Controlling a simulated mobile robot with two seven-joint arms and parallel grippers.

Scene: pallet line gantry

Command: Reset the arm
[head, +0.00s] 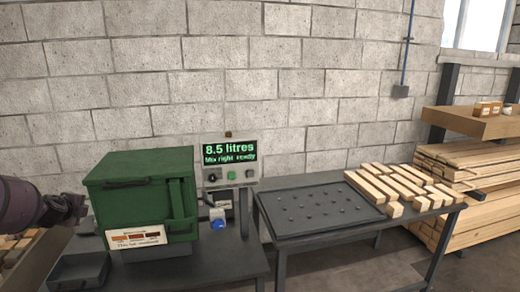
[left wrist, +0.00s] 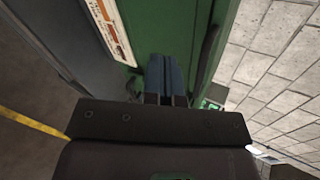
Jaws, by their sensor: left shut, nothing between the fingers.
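My left arm comes in at the left edge of the head view, and its gripper (head: 82,206) is beside the left side of the green box (head: 140,190). In the left wrist view the two fingers (left wrist: 166,75) are shut together with nothing between them. The green box (left wrist: 165,25) fills the space beyond the fingers there, with its label at the upper left. I cannot tell whether the fingertips touch the box. My right gripper is in neither view.
A control panel (head: 230,163) reads "8.5 litres, Mix right ready". A dark tray (head: 80,270) is at the front left. A studded tray (head: 318,208) and wooden blocks (head: 395,185) lie on the right bench. Stacked timber (head: 470,160) stands at the far right.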

